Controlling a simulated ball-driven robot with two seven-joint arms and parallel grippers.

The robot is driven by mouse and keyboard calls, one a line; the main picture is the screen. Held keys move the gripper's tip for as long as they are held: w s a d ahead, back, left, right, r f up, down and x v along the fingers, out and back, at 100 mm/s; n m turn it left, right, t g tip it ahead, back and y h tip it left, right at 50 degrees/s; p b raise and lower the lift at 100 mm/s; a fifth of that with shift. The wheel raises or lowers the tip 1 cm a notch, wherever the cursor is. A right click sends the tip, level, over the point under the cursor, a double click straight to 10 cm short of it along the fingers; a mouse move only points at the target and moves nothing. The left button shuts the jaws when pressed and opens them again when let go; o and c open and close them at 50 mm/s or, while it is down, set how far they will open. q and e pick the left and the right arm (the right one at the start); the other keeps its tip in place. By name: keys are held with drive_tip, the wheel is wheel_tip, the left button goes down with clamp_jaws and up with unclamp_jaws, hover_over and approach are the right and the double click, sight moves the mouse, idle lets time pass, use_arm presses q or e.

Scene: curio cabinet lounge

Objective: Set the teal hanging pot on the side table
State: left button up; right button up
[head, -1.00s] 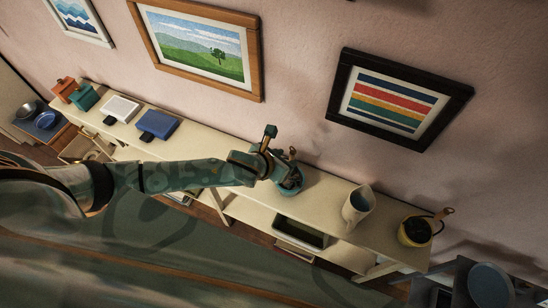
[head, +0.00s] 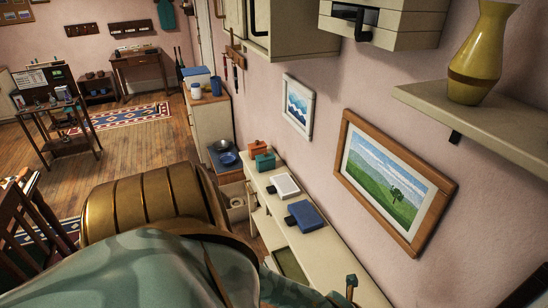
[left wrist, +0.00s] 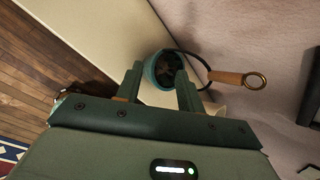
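The teal hanging pot (left wrist: 163,62) shows in the left wrist view, with a dark curved handle, a tan grip and a ring to its right. My left gripper (left wrist: 161,75) has its two fingers apart, with the pot showing between and just past their tips. The right finger overlaps the pot's edge; I cannot tell whether the fingers press on it. The pot is out of the head view, where only a small part of my left gripper (head: 350,285) shows at the bottom. I cannot tell which piece of furniture is the side table. My right gripper is not in view.
A long cream sideboard (head: 262,198) along the wall bears an orange box (head: 257,148), a teal box (head: 265,162), a white book (head: 285,185) and a blue book (head: 313,217). Past it stands a dark-topped unit (head: 216,166) with bowls. A shelf (head: 480,110) juts out at right.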

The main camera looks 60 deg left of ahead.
use_arm(q)
drive_tip(key=s+a+f+n+g+y, duration=0.1)
drive_tip(key=s+a+f+n+g, duration=0.15)
drive_tip(key=s+f+n, duration=0.7)
drive_tip(key=s+a+f+n+g+y, duration=0.1)
drive_tip(key=s+a+f+n+g, duration=0.15)
drive_tip(key=s+f+n, duration=0.95)
drive_tip(key=s, duration=0.5)
drive_tip(key=s+d+f+n+g, duration=0.1)
drive_tip(key=s+f+n, duration=0.1)
drive_tip(key=s, duration=0.6)
drive_tip(key=shift+s+d+f+n+g, duration=0.15)
drive_tip(key=shift+s+n+g, duration=0.15)
drive_tip(key=shift+n, duration=0.55)
